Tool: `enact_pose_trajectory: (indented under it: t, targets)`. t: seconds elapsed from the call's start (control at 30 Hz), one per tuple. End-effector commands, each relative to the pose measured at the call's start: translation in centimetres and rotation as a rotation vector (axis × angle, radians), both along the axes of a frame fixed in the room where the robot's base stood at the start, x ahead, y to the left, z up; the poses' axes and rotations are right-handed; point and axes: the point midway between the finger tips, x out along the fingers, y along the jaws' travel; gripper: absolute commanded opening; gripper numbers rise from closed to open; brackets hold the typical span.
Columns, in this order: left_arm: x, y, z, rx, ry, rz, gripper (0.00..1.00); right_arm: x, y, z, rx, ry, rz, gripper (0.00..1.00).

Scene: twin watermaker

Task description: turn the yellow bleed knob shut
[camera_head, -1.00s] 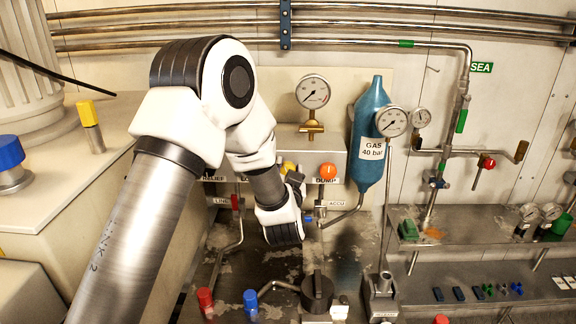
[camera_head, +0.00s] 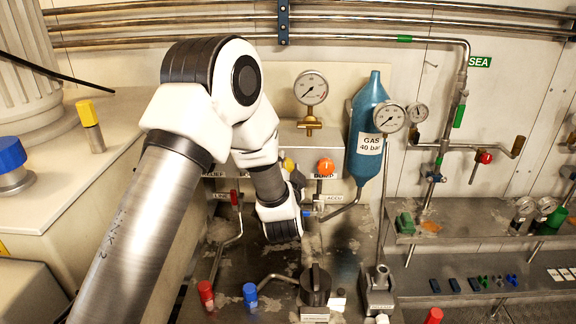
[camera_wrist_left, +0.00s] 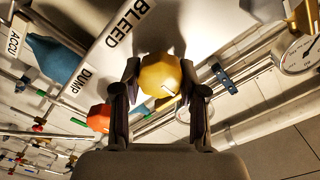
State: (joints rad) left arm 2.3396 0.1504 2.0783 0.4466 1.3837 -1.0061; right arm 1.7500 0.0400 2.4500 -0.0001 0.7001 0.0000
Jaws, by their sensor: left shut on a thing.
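The yellow bleed knob (camera_wrist_left: 158,76) sits between the two dark fingers of my left gripper (camera_wrist_left: 162,84) in the left wrist view, beside the BLEED label. The gripper is shut on it. A light mark shows on the knob's face. In the head view the knob (camera_head: 288,164) is a small yellow spot on the panel, partly covered by my left gripper (camera_head: 296,180), whose fingers are mostly hidden behind my wrist. My right gripper is in neither view.
An orange knob (camera_head: 326,166) is just right of the bleed knob, above the DUMP label (camera_wrist_left: 84,82). A blue gas bottle (camera_head: 367,130) and a pressure gauge (camera_head: 311,88) are close by. Below stand red (camera_head: 205,294) and blue (camera_head: 250,295) capped parts.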

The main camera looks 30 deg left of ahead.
Motion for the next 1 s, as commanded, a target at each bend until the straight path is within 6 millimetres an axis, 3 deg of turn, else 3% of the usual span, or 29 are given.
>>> enact_pose_trajectory:
  t: [0.1, 0.13, 0.2, 0.5, 0.63, 1.0]
  targets:
    - [0.0, 0.1, 0.0, -0.002, -0.001, 0.004, 0.07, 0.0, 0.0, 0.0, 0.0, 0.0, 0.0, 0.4]
    - [0.0, 0.1, 0.0, -0.002, -0.001, 0.004, 0.45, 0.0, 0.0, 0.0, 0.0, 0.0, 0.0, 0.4]
    - [0.0, 0.1, 0.0, -0.002, -0.001, 0.004, 0.67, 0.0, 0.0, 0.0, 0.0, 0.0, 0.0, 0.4]
    - [-0.1, 0.0, 0.0, -0.002, -0.001, 0.001, 0.67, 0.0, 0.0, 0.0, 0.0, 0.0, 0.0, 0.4]
    - [-1.0, -0.6, 0.0, -0.001, 0.001, 0.0, 0.67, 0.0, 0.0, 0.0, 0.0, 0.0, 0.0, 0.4]
    - [-8.4, -5.1, -0.1, 0.002, 0.003, -0.001, 0.67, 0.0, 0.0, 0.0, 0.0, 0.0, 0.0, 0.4]
